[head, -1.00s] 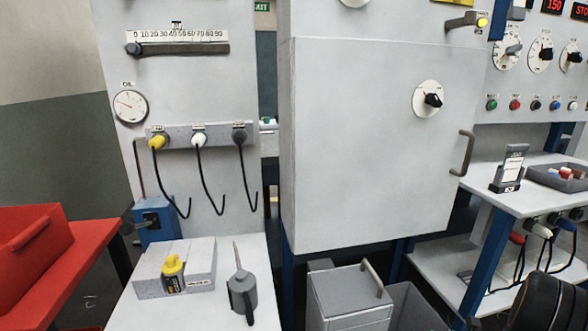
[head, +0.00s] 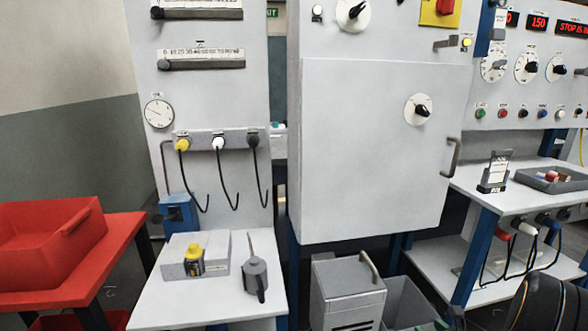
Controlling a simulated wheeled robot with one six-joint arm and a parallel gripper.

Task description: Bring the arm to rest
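A dark rounded part at the bottom right corner of the head view appears to be a link of my arm (head: 548,302). The rest of the arm is outside the picture. My gripper is not in view, so I cannot see its fingers or whether it holds anything.
A white table with a grey oil can (head: 255,278) and a yellow-capped bottle (head: 194,261) stands at front left. A red crate (head: 50,238) is further left. A closed white cabinet door (head: 365,150) fills the middle. A grey bin (head: 347,290) stands below; a shelf table (head: 505,200) is right.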

